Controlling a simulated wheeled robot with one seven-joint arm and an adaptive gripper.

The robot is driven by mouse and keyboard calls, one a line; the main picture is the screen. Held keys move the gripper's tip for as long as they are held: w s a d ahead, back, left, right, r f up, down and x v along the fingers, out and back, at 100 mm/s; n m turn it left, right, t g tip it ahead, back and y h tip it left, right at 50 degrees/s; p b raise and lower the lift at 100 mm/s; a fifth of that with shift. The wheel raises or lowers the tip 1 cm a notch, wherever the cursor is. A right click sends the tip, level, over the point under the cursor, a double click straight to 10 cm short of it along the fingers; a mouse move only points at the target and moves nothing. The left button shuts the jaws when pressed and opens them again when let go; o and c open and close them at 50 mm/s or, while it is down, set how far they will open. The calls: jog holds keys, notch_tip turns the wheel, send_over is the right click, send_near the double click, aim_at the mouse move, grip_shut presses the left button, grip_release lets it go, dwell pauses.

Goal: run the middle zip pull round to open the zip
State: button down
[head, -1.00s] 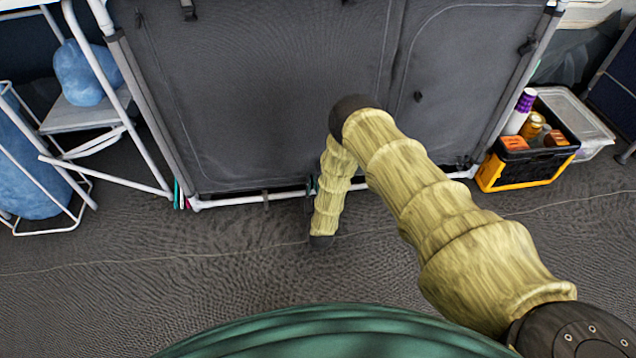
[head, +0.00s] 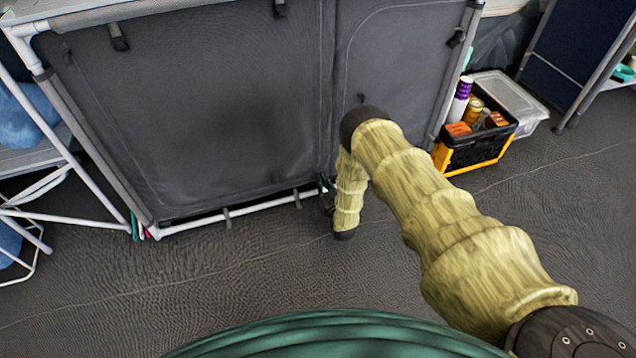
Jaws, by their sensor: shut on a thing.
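The grey fabric cupboard (head: 210,100) stands ahead on a pale tube frame. A vertical seam runs down its front between the wide left panel and the narrower right panel (head: 400,50), where a curved zip line shows. My arm reaches down to the foot of this seam. My gripper (head: 326,190) shows only as a small dark piece left of my forearm, close against the cupboard's lower edge. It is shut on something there. The middle zip pull is hidden by the gripper and arm. A small dark tab (head: 361,98) shows on the right panel.
A black and yellow crate (head: 470,150) with bottles and cans stands right of the cupboard, beside a clear bin (head: 510,95). A white-framed shelf (head: 70,150) stands at the left. The carpet (head: 250,270) in front is clear.

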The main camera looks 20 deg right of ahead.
jog(key=shift+s+d+f, duration=0.1)
jog(key=shift+d, duration=0.25)
jog(key=c, duration=1.5)
grip_release()
jog(key=shift+d, duration=0.1)
jog(key=shift+c, duration=0.2)
jog(key=shift+a, duration=0.2)
jog(key=s, duration=1.2)
jog(key=shift+d, duration=0.3)
